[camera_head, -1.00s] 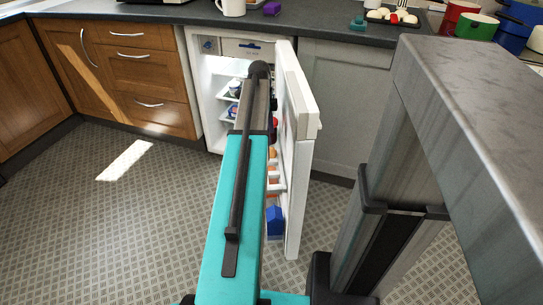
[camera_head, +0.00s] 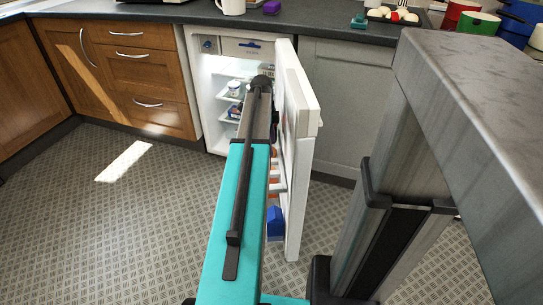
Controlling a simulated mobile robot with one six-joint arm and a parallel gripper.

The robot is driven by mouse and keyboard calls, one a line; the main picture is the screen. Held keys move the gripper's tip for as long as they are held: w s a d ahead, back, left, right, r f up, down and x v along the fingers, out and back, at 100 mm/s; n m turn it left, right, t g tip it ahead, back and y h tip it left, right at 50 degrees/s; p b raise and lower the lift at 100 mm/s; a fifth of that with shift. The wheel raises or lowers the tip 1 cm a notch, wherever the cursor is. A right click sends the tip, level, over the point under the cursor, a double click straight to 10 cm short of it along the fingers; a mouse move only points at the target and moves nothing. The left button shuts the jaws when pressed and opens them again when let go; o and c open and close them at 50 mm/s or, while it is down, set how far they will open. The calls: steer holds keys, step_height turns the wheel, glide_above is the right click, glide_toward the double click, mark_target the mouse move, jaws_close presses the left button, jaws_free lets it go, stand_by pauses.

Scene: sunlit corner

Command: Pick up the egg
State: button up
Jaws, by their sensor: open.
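No egg can be clearly made out. A dark tray (camera_head: 379,18) on the counter at the top right holds several small white rounded items (camera_head: 393,16) and something red. They are too small to tell whether any is an egg. The small fridge (camera_head: 201,83) stands open, with items on its lit shelves (camera_head: 229,91). My teal arm reaches forward to the fridge opening, and its dark far joint is in front of the shelves. My gripper is not visible; the arm hides part of the fridge inside.
The fridge door (camera_head: 302,160) stands open just right of my arm, with a blue item (camera_head: 275,222) low in its racks. Dark counter (camera_head: 330,28) runs along the back, with a white mug (camera_head: 232,6) and colored pots (camera_head: 478,22). Floor to the left is clear.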

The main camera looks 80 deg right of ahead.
steer(key=shift+s+f, duration=0.1)
steer(key=shift+f, duration=0.75)
steer(key=c, duration=0.7)
